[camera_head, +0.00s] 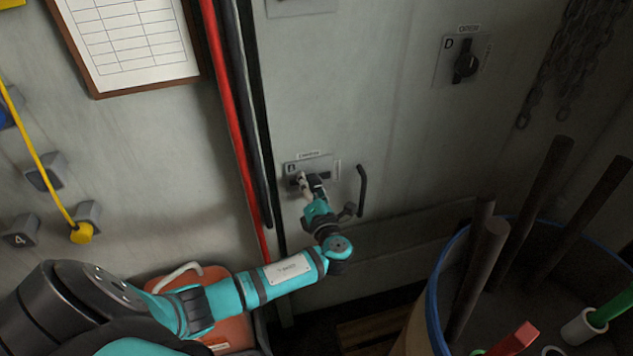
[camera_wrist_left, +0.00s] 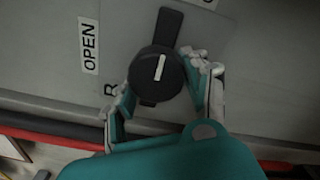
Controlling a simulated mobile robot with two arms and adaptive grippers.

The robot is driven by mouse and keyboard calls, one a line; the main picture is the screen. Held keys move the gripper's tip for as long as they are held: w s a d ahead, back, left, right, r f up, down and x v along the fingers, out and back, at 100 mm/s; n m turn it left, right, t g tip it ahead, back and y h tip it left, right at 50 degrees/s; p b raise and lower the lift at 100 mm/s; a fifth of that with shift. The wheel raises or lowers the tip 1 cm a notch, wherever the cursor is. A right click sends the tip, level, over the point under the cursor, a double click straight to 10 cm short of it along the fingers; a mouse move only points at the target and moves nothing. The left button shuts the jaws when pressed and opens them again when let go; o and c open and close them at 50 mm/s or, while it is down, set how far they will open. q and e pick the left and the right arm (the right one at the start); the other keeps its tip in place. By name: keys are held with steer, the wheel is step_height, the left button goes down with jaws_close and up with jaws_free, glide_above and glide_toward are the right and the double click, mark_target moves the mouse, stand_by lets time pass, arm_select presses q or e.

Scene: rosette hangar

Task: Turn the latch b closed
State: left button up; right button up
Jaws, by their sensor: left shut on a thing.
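Latch b is a round black knob (camera_wrist_left: 157,72) with a white pointer line and a dark tab running up from it in the wrist view. A label reading OPEN (camera_wrist_left: 89,46) is left of it, with a partly hidden letter below and another label cut off at the top right. In the head view its plate (camera_head: 294,170) is low on the grey panel. My left gripper (camera_head: 312,184) is at this plate and hides most of the knob. In the wrist view the fingers of my left gripper (camera_wrist_left: 166,78) are shut on the knob from both sides. My right gripper is not in view.
A dark bar handle (camera_head: 362,190) is just right of the latch, close to my left wrist. Latch D (camera_head: 466,64) is higher right. A red pipe (camera_head: 232,110) runs down left of the panel. A barrel (camera_head: 432,295) with poles stands at lower right.

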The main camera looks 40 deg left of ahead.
arm_select(q)
steer(key=shift+s+d+f, duration=0.15)
steer(key=shift+f, duration=0.35)
steer(key=o, duration=0.8)
steer(key=shift+o, duration=1.9)
steer(key=shift+w+r, duration=0.1)
steer(key=shift+w, duration=0.3)
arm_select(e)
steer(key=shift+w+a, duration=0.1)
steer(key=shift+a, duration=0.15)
arm_select(q)
steer(key=shift+r, duration=0.1)
steer(key=shift+s, duration=0.1)
steer(key=shift+s+d, duration=0.2)
steer(key=shift+d, duration=0.15)
steer(key=v, duration=1.1)
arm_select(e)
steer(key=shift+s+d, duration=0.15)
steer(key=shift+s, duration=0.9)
